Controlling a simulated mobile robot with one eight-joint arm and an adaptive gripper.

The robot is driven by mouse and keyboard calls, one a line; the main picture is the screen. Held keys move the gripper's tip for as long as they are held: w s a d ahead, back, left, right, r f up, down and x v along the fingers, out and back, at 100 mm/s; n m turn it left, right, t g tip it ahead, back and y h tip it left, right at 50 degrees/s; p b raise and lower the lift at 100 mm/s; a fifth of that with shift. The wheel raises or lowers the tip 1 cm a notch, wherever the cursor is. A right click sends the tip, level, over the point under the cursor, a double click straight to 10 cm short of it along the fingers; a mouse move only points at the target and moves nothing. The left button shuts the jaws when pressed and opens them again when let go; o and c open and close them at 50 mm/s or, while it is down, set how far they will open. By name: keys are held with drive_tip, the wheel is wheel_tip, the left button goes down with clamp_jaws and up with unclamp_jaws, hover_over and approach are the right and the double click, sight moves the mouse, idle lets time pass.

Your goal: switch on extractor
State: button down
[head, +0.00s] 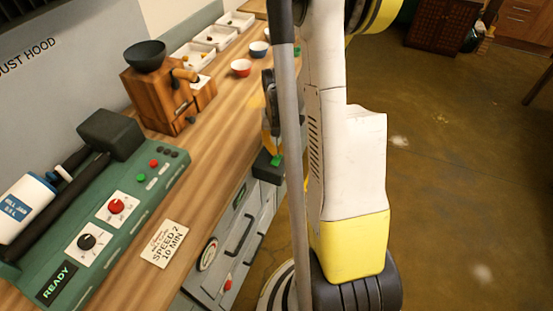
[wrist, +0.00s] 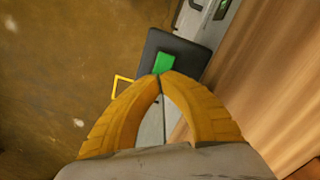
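A dark box with a green switch piece (head: 276,161) sits at the bench's front edge, below my gripper (head: 271,150). The wrist view shows the dark box (wrist: 188,50) and its green piece (wrist: 163,63) just beyond my fingertips. My gripper's yellow fingers (wrist: 161,77) meet at the tips with nothing visible held between them. The tips overlap the near end of the green piece in the picture; I cannot tell whether they touch it. A grey panel lettered "UST HOOD" (head: 28,55) stands behind the bench.
On the wooden bench (head: 215,120) are a green machine (head: 150,205) showing "READY", a note (head: 164,244), a wooden grinder (head: 160,95), small bowls (head: 241,68) and white trays (head: 218,38). Grey cabinet fronts (head: 240,235) lie below. Floor at right is open.

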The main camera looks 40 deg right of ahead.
sight(277, 156)
drive_tip(key=shift+f+b, duration=1.1)
drive_tip(key=shift+f, duration=0.2)
idle(0.4)
drive_tip(key=shift+r, duration=0.1)
drive_tip(key=shift+r+p, duration=2.5)
drive_tip(key=shift+r, duration=0.95)
drive_tip(key=s+a+r+n+t, duration=0.2)
drive_tip(key=a+r+n+t, duration=0.1)
drive_tip(key=a+r, duration=0.6)
drive_tip(key=s+a+r+n+t, duration=0.3)
drive_tip(key=a+r, duration=0.7)
drive_tip(key=a, duration=0.6)
drive_tip(key=shift+s+a+n+t, duration=0.25)
drive_tip(key=shift+n+t, duration=0.35)
drive_tip(key=shift+n, duration=0.1)
